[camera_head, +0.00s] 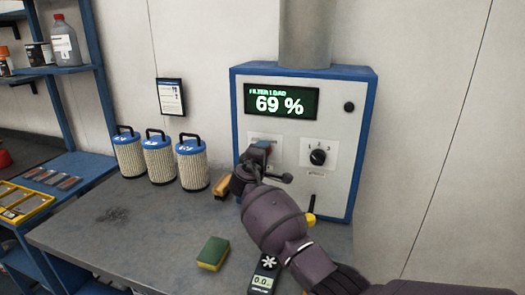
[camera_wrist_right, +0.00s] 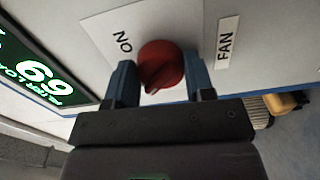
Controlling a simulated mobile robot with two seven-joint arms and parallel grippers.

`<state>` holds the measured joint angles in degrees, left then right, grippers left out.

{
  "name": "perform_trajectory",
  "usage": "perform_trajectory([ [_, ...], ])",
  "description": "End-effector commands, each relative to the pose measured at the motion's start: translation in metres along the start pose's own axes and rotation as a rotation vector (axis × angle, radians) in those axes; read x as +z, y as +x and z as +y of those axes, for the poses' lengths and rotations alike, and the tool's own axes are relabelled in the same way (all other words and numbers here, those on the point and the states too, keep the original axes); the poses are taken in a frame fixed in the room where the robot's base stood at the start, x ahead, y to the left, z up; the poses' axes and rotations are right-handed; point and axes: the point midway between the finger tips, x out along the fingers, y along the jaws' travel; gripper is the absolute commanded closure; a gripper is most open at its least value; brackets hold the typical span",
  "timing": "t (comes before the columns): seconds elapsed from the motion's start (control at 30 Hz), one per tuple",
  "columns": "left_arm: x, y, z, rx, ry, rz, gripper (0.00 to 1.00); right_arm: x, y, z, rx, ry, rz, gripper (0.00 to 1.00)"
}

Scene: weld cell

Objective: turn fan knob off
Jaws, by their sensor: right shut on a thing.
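The red fan knob (camera_wrist_right: 161,66) sits on the white panel of the filter cabinet (camera_head: 350,150), beside a "FAN" label (camera_wrist_right: 228,41) and an "ON" mark (camera_wrist_right: 124,43). In the right wrist view the blue fingers of my right gripper (camera_wrist_right: 160,82) stand on both sides of the knob, and it is shut on it. I cannot tell exactly which way the knob points. In the head view my right gripper (camera_head: 260,158) covers most of the knob. The cabinet's display (camera_head: 282,103) reads "FILTER LOAD 69 %". My left gripper is not in view.
A black selector knob (camera_head: 318,157) sits close to the right of my gripper. Three filter cartridges (camera_head: 159,160) stand on the grey bench (camera_head: 150,225) to the left. A green and yellow sponge (camera_head: 213,253) and a handheld meter (camera_head: 264,275) lie on the bench near my arm.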

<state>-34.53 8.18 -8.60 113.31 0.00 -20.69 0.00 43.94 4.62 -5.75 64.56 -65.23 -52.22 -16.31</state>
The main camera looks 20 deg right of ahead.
Motion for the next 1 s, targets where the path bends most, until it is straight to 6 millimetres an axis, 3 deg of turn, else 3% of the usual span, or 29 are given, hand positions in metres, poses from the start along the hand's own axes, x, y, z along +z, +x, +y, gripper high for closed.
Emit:
perform_trajectory([
  [0.7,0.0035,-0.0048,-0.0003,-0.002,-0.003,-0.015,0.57,0.0004,0.0004,0.0003,0.001,-0.08,-0.001,0.75],
  [0.73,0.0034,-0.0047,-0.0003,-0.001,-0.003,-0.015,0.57,0.0004,0.0004,0.0003,0.001,-0.08,-0.001,0.49],
  [0.9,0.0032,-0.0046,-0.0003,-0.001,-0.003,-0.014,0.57,0.0003,0.0003,0.0003,0.001,-0.079,0.0,0.25],
  [1.0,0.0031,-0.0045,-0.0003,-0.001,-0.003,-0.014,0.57,0.0002,0.0003,0.0003,0.001,-0.078,0.0,0.25],
])
